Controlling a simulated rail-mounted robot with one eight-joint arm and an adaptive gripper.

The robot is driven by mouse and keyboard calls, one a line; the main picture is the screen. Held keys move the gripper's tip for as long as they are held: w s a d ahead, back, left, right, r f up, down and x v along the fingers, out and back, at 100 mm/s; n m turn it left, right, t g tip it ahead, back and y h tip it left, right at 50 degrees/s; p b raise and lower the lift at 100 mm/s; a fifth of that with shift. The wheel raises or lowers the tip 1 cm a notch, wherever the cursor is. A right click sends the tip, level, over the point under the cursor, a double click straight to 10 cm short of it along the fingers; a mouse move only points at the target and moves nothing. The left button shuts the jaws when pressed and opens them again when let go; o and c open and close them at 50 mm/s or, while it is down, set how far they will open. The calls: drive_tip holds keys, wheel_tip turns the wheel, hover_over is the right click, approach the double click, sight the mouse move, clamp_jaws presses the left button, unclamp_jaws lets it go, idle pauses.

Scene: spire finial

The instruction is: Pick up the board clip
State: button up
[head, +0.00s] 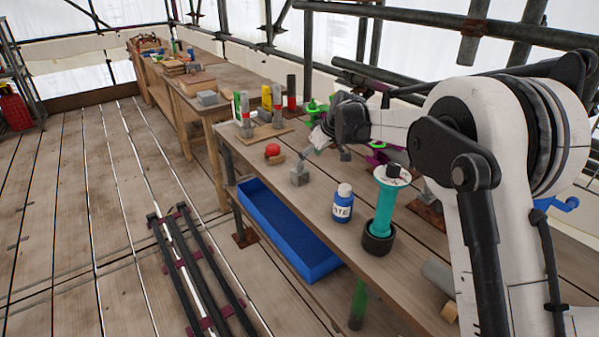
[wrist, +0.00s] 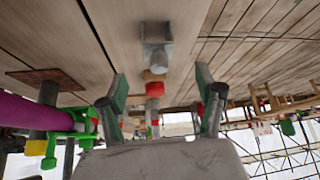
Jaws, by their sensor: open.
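A small grey metal piece, which I take to be the board clip (head: 299,176), stands on the bench top near its front edge. In the wrist view the same grey clip (wrist: 156,48) shows ahead of the fingers, centred between them. My gripper (head: 325,147) is above the bench, just behind and to the right of the clip. In the wrist view my gripper (wrist: 160,82) has its two green-padded fingers wide apart with nothing held. The fingers look clear of the clip, but the exact gap is hard to judge.
A red ball-like piece (head: 272,150) on a wooden block sits just beyond the clip. A white-and-blue bottle (head: 343,203) and a teal cylinder (head: 382,215) stand nearer on the bench. Several upright tubes stand farther back. A blue bin (head: 290,235) is below the bench edge.

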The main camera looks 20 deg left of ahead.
sight(296, 169)
drive_tip(key=x, duration=1.1)
drive_tip(key=shift+w+r+b, duration=0.1)
drive_tip(key=shift+w+b, duration=0.15)
drive_tip(key=shift+b, duration=0.1)
drive_tip(key=c, duration=1.4)
drive_tip(key=shift+r, duration=0.1)
